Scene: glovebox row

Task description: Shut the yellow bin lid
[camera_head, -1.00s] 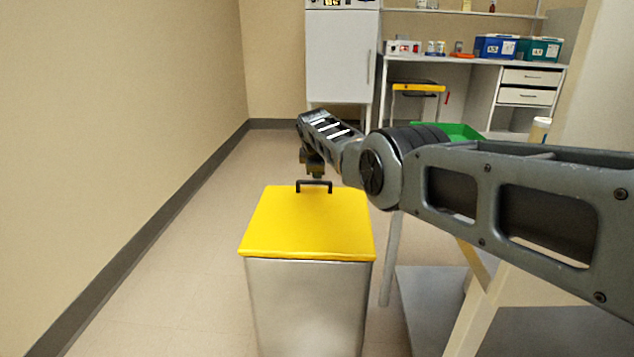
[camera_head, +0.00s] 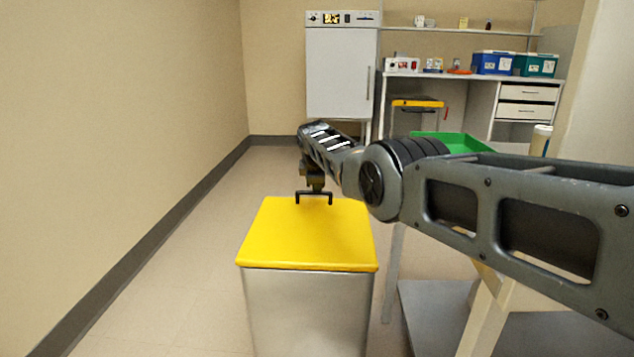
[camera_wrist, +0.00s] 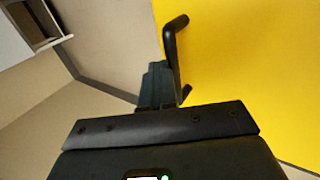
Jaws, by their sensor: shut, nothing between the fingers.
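The yellow bin lid (camera_head: 308,236) lies flat on top of the metal bin (camera_head: 305,312), with no gap showing in the head view. A black bar handle (camera_head: 314,196) stands at the lid's far edge. My gripper (camera_head: 315,186) is just behind and above the handle, pointing down, with its tips partly hidden by it. In the wrist view the closed fingers (camera_wrist: 157,85) are beside the black handle (camera_wrist: 174,55), with the yellow lid (camera_wrist: 250,70) filling the right side. Whether the fingers touch the handle I cannot tell. They hold nothing.
A table with a green tray (camera_head: 452,142) and a pale cylinder (camera_head: 541,140) stands to the right, partly behind my arm. A white cabinet (camera_head: 338,75) and a bench with blue and green boxes are at the back. The floor left of the bin is clear.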

